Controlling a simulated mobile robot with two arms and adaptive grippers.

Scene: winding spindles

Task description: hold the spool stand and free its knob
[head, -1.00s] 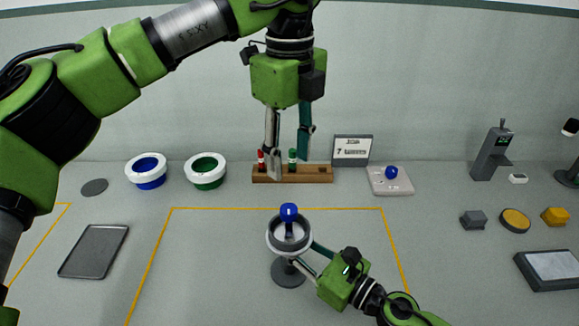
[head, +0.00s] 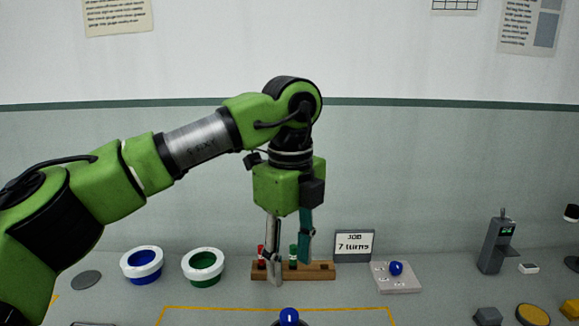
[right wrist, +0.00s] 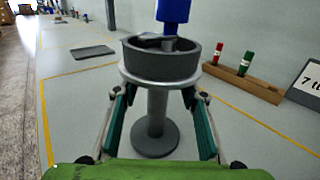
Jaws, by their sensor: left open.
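The spool stand shows in the right wrist view: a dark grey cup (right wrist: 160,66) on a light flange, a grey stem (right wrist: 157,105) and a round base. Its blue knob (right wrist: 172,12) rises above the cup. In the head view only the knob (head: 289,316) and a sliver of the cup show at the bottom edge. My right gripper (right wrist: 157,92) has a finger on each side of the stem, below the flange, with gaps to the stem; its contact with the stand is unclear. My left gripper (head: 290,273) is open, pointing down at the wooden rack, empty.
The wooden rack (head: 325,271) holds a red marker-like piece (head: 261,256) and a green one (head: 293,254). A "7 turns" sign (head: 354,245) and a plate with a blue knob (head: 396,277) stand right.

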